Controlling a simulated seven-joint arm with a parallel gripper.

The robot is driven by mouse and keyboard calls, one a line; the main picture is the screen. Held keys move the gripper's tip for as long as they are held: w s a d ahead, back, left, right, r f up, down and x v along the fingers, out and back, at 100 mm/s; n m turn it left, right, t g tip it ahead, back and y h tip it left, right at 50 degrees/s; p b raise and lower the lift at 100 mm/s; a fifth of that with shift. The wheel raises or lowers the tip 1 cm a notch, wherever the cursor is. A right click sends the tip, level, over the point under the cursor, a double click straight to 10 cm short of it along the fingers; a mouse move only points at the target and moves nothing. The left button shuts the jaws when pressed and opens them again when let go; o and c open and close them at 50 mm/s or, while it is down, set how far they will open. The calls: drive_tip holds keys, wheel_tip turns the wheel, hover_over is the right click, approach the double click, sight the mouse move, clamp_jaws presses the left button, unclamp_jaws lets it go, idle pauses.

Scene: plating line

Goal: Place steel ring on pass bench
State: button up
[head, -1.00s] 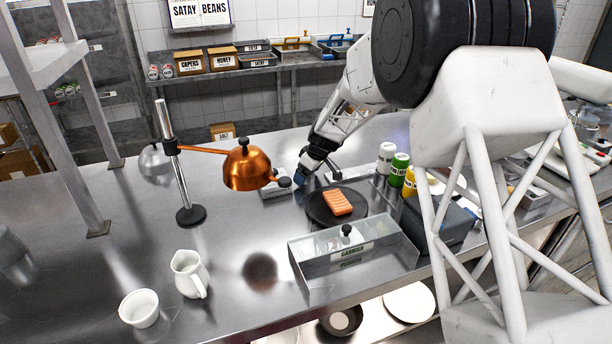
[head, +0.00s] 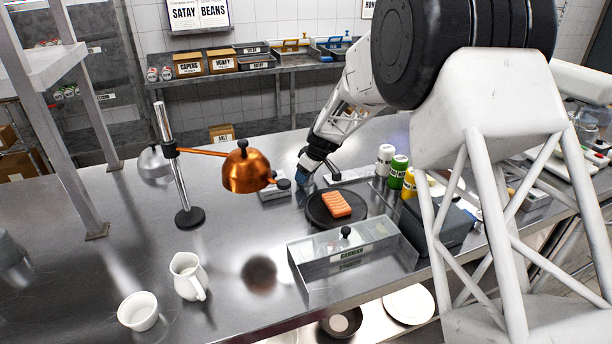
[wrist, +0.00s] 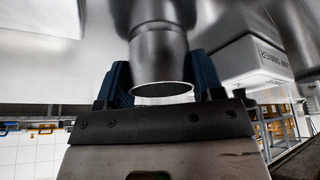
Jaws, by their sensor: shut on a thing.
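My gripper (wrist: 161,84) has dark blue fingers, shut on the steel ring (wrist: 160,55), a shiny grey tube with its round opening facing the wrist camera. A grey steel shape lies against the ring's far end in the wrist view; it may be its reflection in the bench. In the head view, my gripper (head: 303,182) is low over the steel pass bench (head: 110,235), between the copper heat lamp and the black plate. The ring cannot be made out there. I cannot tell whether it touches the bench.
The copper lamp (head: 245,172) hangs from a post just left of my gripper. A black plate (head: 318,214) with an orange fillet (head: 336,205), a clear lidded box (head: 345,255) and bottles (head: 398,170) are close by. A white jug (head: 187,276) and bowl (head: 138,311) stand front left.

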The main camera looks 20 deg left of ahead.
wheel_tip(320, 180, up, 10)
drive_tip(key=shift+f, duration=0.2)
idle(0.3)
idle(0.6)
drive_tip(key=w+d, duration=1.2)
drive_tip(key=d, duration=0.2)
drive_tip(key=w+d, duration=1.3)
drive_tip(key=d, duration=0.2)
drive_tip(key=shift+d, duration=0.3)
drive_tip(key=shift+r, duration=0.1)
drive_tip(key=shift+f, duration=3.1)
drive_tip(key=shift+f, duration=0.1)
drive_tip(key=shift+f, duration=1.8)
drive_tip(key=shift+f, duration=0.1)
